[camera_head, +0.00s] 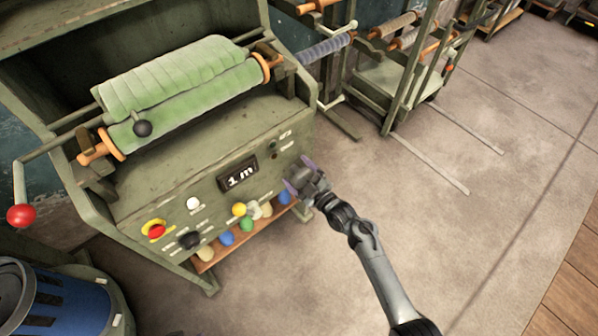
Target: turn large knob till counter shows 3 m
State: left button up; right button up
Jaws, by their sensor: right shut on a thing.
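The green machine's front panel carries a counter (238,175) that reads "1 m". My right gripper (301,177) is at the right end of this panel, its arm reaching in from the lower right. It is shut on the large knob, which is mostly hidden by the fingers and wrist. Which way the knob points cannot be made out. My left gripper is not in view.
The panel also has a white button (193,203), a yellow knob (239,209), a black knob (189,240) and a red stop button (156,231). Green cloth rolls (185,85) lie above. A red-balled crank (21,215) juts left. The floor at right is clear.

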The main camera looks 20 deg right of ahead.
jog(key=m+p, duration=0.1)
jog(key=m, duration=0.1)
jog(key=shift+r+m+p, duration=0.15)
jog(key=shift+m+p, duration=0.15)
jog(key=shift+p, duration=0.05)
jog(key=m+p, duration=0.1)
jog(key=m, duration=0.1)
jog(key=shift+d+m, duration=0.1)
jog(key=shift+m, duration=0.2)
jog(key=m+p, duration=0.2)
jog(key=m, duration=0.3)
jog(key=shift+m+p, duration=0.3)
jog(key=shift+p, duration=0.1)
jog(key=m+p, duration=0.1)
jog(key=m, duration=0.4)
jog(key=shift+w+d, duration=0.1)
jog(key=m+p, duration=0.1)
jog(key=m, duration=0.4)
jog(key=shift+f+m, duration=0.2)
jog(key=shift+m, duration=0.6)
